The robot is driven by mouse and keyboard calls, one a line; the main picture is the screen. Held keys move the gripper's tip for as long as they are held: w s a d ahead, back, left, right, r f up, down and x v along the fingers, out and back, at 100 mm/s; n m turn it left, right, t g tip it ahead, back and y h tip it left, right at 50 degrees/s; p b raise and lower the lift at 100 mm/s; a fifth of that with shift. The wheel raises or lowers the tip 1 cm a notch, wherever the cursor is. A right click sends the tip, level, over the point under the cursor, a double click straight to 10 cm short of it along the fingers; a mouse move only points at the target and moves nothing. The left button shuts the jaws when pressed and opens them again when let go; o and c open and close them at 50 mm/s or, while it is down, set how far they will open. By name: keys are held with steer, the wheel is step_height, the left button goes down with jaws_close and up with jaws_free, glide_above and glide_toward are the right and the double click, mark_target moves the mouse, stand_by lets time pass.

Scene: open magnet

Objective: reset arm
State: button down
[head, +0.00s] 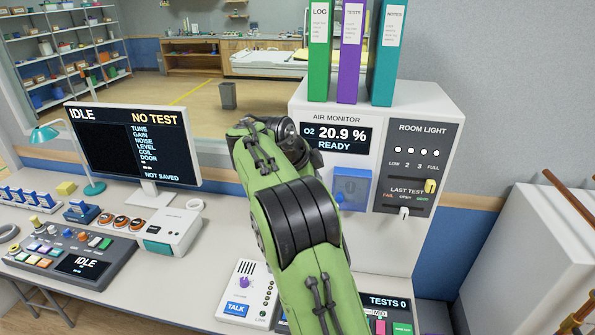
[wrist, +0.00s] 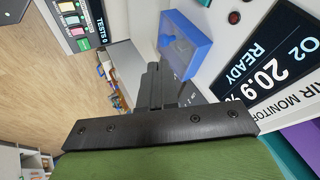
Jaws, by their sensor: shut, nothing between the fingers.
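My green and black arm rises from the bottom of the head view and reaches up in front of the air monitor cabinet (head: 447,105). The gripper fingers cannot be made out in the head view. In the wrist view my gripper (wrist: 154,72) is shut, its dark fingers together with nothing between them. A blue see-through box (head: 352,188) is on the cabinet front, right of the arm. It also shows in the wrist view (wrist: 186,46), just beyond and to the right of the fingertips; I cannot tell how far apart they are.
A monitor (head: 131,146) reading IDLE and NO TEST stands at left, with a control panel (head: 70,255) below it. A TALK intercom (head: 247,292) lies left of the arm. Several binders (head: 350,50) stand on the cabinet. A window opens behind.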

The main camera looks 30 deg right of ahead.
steer(key=s+a+r+n+t+y+b, duration=0.1)
steer(key=s+a+r+n+y, duration=0.1)
steer(key=s+a+n, duration=0.4)
steer(key=s+a+r+n+t+y+b, duration=0.1)
steer(key=s+a+n+t+y, duration=0.15)
steer(key=s+n, duration=0.45)
steer(key=s+a+f+n, duration=0.2)
steer(key=s+a+n, duration=0.1)
steer(key=s, duration=0.2)
steer(key=s+a+f+n+y, duration=0.1)
steer(key=s+a+f+n, duration=0.2)
steer(key=s, duration=0.3)
steer(key=s+a+f+n+y+b, duration=0.1)
steer(key=s+a+f+n, duration=0.2)
steer(key=s+a+n, duration=0.1)
steer(key=shift+s+a+n, duration=0.3)
steer(key=shift+s+a, duration=0.4)
steer(key=shift+s, duration=0.3)
steer(key=shift+y, duration=0.25)
